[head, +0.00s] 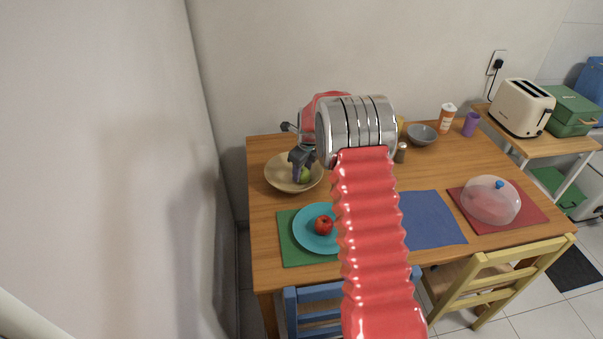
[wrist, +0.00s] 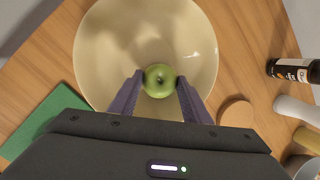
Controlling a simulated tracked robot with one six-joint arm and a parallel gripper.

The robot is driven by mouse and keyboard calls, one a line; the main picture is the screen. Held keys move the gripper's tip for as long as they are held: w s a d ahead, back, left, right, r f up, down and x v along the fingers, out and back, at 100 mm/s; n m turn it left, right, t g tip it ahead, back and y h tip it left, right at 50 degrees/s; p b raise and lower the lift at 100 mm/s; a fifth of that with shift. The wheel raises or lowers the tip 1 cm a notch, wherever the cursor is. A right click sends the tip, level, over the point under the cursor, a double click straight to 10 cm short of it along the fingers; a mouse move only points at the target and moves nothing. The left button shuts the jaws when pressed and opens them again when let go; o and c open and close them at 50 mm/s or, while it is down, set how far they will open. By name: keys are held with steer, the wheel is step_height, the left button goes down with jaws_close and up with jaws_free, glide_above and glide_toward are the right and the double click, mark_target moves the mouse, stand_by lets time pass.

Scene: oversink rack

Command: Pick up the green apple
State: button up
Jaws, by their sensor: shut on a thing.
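The green apple (wrist: 159,81) lies at the near side of a wide beige bowl (wrist: 110,48), between the two fingers of my gripper (wrist: 160,86). My gripper is shut on the apple, with a fingertip at each side of it. In the head view my gripper (head: 303,166) reaches down into the bowl (head: 277,180), and part of the green apple (head: 305,175) shows by the fingers. I cannot tell whether the apple touches the bowl's bottom.
A turquoise plate (head: 308,243) with a red apple (head: 324,225) sits on a green mat (head: 288,256) in front of the bowl. A dark bottle (wrist: 290,70) and a round wooden disc (wrist: 237,113) are right of the bowl. The wall is close behind.

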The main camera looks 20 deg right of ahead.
step_height(320, 180, up, 10)
steer(key=shift+f, duration=0.15)
stand_by(0.3)
